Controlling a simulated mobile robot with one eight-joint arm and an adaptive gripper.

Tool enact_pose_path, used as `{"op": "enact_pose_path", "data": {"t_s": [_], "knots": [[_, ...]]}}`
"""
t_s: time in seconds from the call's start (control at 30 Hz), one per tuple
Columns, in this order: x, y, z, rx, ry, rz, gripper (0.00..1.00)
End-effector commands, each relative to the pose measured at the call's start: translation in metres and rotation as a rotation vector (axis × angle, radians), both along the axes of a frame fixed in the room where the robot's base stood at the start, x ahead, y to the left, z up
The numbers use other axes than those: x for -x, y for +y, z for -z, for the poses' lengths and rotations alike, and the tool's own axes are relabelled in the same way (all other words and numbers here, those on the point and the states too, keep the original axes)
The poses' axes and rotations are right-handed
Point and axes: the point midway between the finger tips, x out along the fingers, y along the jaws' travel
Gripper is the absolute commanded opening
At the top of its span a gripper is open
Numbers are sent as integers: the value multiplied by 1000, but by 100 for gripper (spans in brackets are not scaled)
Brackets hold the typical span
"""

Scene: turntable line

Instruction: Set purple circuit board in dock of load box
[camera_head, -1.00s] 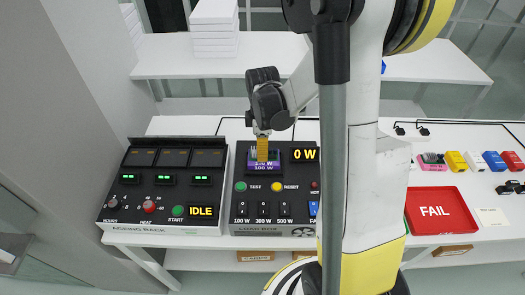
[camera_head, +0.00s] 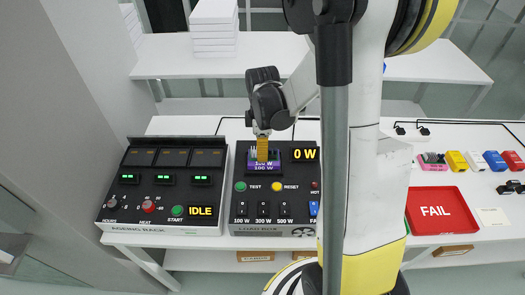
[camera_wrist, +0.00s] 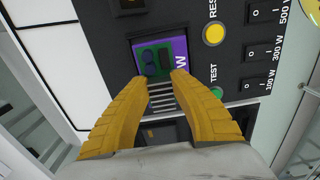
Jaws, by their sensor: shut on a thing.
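The purple circuit board (camera_head: 263,167) is at the dock in the upper left of the black load box (camera_head: 300,187), with "100 W" lettering on its front. In the wrist view the board (camera_wrist: 178,47) shows a purple edge, a green face and dark parts, lying within the dark dock frame. My gripper (camera_head: 262,150) is above the board with its yellow fingers pointing down. In the wrist view the fingertips (camera_wrist: 160,76) are on either side of the board's grey finned part. The gripper is shut on the board. Whether the board is fully seated cannot be told.
The ageing rack (camera_head: 165,185) reading IDLE stands left of the load box. Its display reads 0 W. A red FAIL tray (camera_head: 440,211) and several coloured parts (camera_head: 455,161) are at the right. White boxes (camera_head: 214,28) stand on the back shelf. My arm hides the middle.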

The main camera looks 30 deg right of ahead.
Motion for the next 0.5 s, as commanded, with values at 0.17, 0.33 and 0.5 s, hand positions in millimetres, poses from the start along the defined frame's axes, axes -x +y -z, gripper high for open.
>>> {"op": "enact_pose_path", "data": {"t_s": [0.17, 0.33, 0.5], "knots": [[0, 0, 1, 0, 0, 0, 0], [0, 0, 4, 0, 0, 0, 0], [0, 0, 8, 0, 0, 0, 0]]}}
